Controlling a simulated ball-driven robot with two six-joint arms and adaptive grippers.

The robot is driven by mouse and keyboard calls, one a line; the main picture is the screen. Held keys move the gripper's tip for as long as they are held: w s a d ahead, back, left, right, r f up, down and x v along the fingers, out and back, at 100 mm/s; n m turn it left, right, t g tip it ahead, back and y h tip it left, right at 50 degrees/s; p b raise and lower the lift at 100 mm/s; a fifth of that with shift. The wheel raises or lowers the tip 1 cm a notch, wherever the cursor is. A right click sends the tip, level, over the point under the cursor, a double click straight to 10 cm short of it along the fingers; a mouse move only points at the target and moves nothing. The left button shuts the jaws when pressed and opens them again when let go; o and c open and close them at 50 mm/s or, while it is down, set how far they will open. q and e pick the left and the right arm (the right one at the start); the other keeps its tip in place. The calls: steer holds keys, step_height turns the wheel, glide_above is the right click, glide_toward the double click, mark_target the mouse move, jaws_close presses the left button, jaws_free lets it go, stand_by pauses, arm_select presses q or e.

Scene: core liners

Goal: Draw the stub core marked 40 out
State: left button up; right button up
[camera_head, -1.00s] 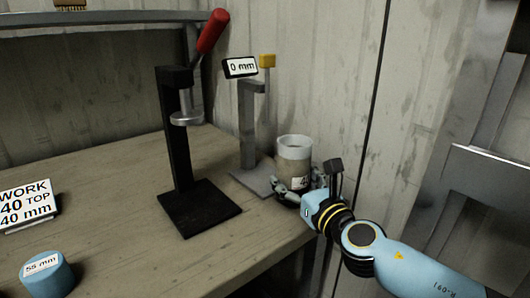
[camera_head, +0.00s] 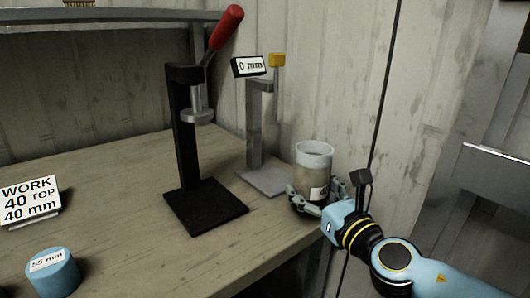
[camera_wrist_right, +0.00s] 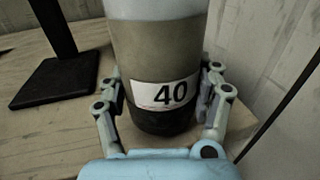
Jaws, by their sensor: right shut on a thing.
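A clear liner (camera_head: 314,152) with a brown core (camera_head: 306,180) inside stands upright near the table's right edge. Its white label reads 40 in the right wrist view (camera_wrist_right: 166,94), and its lower end is dark. My right gripper (camera_head: 318,196) is shut around its lower part, one finger on each side. I cannot tell whether its bottom touches the table. A grey gauge stand (camera_head: 255,130) with a 0 mm display (camera_head: 248,66) is just left of it. A black press (camera_head: 184,130) with a red handle (camera_head: 226,28) stands further left. My left gripper is not in view.
A sign (camera_head: 31,200) reads WORK 40 TOP 40 mm at the left. A blue cylinder (camera_head: 53,275) labelled 55 mm stands in front of it. The wooden table (camera_head: 130,215) is clear between these and the press. A corrugated wall (camera_head: 340,70) is close behind the liner.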

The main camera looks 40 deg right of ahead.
mark_target(329, 171)
steer(key=shift+a, duration=0.15)
steer(key=shift+s, duration=0.1)
steer(key=shift+s+d, duration=0.1)
steer(key=shift+d, duration=0.15)
steer(key=shift+s+d+r+p, duration=0.15)
steer(key=shift+s+r+p, duration=0.1)
steer(key=shift+r+p, duration=0.65)
steer(key=shift+s+d+r+p, duration=0.1)
steer(key=shift+s+r+p, duration=0.15)
steer(key=shift+r+p, duration=0.6)
steer(key=shift+s+d+r+p, duration=0.15)
steer(key=shift+s+r+p, duration=0.1)
steer(key=shift+r+p, duration=0.6)
steer(key=shift+r, duration=0.1)
steer(key=shift+a, duration=0.1)
